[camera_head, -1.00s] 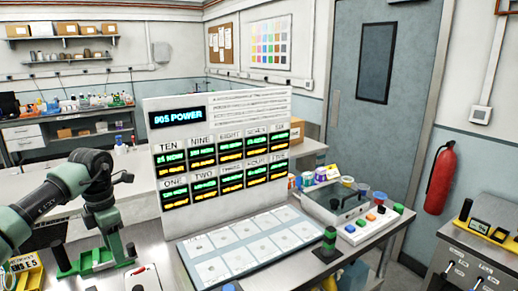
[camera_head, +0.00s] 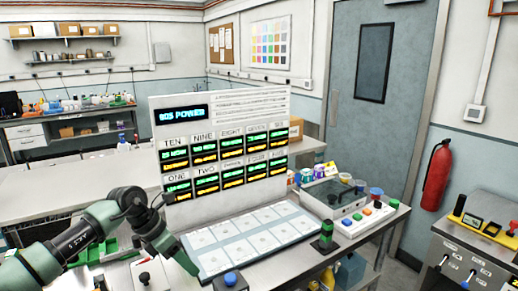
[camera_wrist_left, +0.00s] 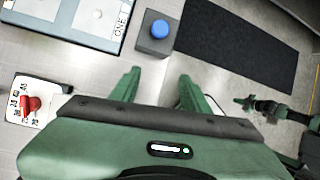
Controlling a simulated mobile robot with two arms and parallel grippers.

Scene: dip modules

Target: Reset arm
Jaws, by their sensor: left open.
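My left gripper (camera_wrist_left: 158,90) is open in the left wrist view, with nothing between its two green fingers. In the head view my left arm comes in from the left and its hand points down to the right, beside the front left of the white panel board (camera_head: 222,145). Below the fingers is bare grey bench. A blue button on a grey box (camera_wrist_left: 155,28) lies just beyond the fingertips, apart from them. A green and black arm-like part (camera_wrist_left: 270,107) shows at the right of the wrist view; it may be my right arm, and its jaws are unclear.
A red-handled switch plate (camera_wrist_left: 32,102) lies left of the gripper. A pale tray of square cells (camera_head: 240,240) lies before the board. A green-black block (camera_head: 326,235) and a grey box (camera_head: 335,198) stand to the right.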

